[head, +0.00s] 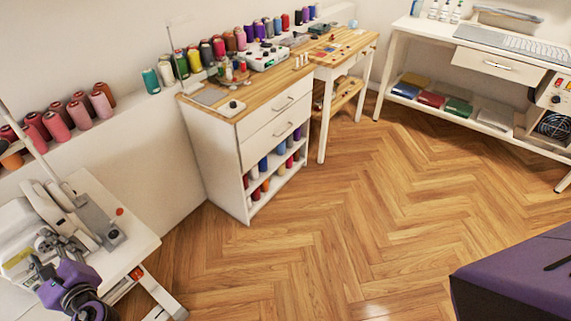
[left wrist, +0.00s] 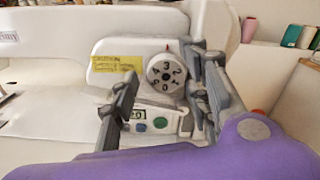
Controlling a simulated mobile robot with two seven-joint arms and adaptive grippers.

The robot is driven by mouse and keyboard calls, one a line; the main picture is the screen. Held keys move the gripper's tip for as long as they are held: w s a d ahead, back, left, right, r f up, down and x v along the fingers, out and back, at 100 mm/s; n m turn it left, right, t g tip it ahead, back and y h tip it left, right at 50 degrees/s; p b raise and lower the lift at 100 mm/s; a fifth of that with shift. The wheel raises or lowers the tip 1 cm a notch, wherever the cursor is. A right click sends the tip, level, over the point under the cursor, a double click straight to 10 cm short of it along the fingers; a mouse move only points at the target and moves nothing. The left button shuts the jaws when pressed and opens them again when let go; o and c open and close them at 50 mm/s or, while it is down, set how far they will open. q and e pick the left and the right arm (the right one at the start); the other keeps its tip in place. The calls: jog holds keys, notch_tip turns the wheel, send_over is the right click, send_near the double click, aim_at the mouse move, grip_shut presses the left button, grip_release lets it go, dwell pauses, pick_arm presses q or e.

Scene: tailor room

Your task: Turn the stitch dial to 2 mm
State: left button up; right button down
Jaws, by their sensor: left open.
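The stitch dial (left wrist: 165,72) is a round grey-white knob with dark numerals on the sewing machine's white front, in the left wrist view. A red mark sits above it; the 3 appears near the top, though the exact setting is hard to read. My left gripper (left wrist: 163,68) is open, with one finger to each side of the dial and nothing held; contact cannot be told. In the head view my left gripper (head: 48,250) is over the sewing machine (head: 18,245) at lower left, and the dial cannot be made out. My right gripper is not in view.
A yellow caution label (left wrist: 116,64) is left of the dial. Below are a small display (left wrist: 135,113) and green and blue buttons. The machine stands on a white table (head: 130,240). A drawer cabinet (head: 240,140) stands beyond; the wooden floor (head: 320,230) is clear.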

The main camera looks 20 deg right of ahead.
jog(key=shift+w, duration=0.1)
pick_arm(q)
jog(key=c, duration=1)
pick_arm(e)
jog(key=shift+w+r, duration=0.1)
pick_arm(q)
jog(key=shift+a+f+n, duration=0.1)
jog(key=shift+f+n, duration=0.05)
jog(key=shift+n, duration=0.35)
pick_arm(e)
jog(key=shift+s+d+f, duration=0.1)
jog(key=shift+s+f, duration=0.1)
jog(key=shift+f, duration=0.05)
